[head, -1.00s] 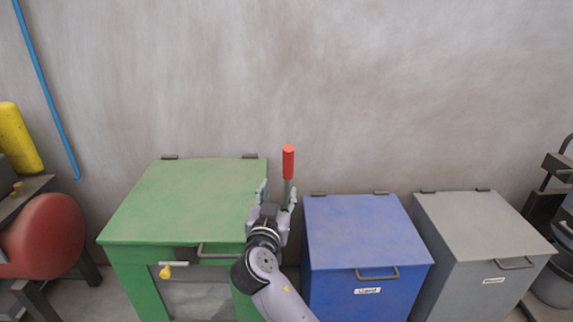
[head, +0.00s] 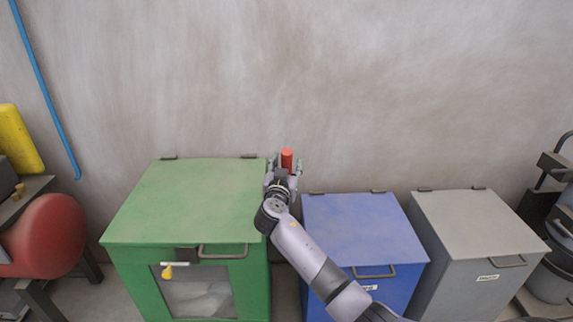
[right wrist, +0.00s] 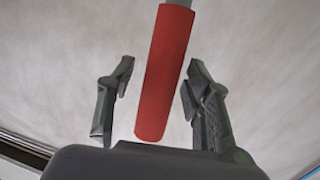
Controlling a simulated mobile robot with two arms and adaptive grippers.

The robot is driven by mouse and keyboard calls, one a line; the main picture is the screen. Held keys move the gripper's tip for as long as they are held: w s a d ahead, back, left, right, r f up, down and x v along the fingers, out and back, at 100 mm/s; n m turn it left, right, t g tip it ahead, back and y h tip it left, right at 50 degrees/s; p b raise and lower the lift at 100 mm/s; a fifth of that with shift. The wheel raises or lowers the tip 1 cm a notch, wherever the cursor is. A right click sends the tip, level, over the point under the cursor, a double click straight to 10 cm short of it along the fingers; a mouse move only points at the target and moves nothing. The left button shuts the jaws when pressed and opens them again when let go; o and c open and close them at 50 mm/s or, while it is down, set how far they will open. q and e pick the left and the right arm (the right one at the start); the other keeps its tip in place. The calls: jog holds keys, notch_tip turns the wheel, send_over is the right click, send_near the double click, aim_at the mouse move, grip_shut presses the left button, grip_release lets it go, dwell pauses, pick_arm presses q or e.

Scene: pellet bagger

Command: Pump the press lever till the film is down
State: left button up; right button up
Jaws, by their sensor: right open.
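The press lever's red grip (head: 287,159) stands up just right of the green press cabinet (head: 187,203), near the back wall. In the right wrist view the red grip (right wrist: 164,75) lies between the two fingers, with a piece of grey rod at its top. My right gripper (head: 285,166) is open around the grip. In the right wrist view its fingers (right wrist: 160,95) show a gap on the left side and sit closer on the right. The film inside the cabinet shows as pale folds behind the front window (head: 200,300). My left gripper is not in view.
A blue bin (head: 362,232) and a grey bin (head: 475,232) stand to the right. A red tank (head: 45,237) and a yellow cylinder (head: 18,138) are at the left. The grey wall (head: 400,90) is close behind the lever.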

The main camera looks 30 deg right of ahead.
grip_shut()
dwell(0.6)
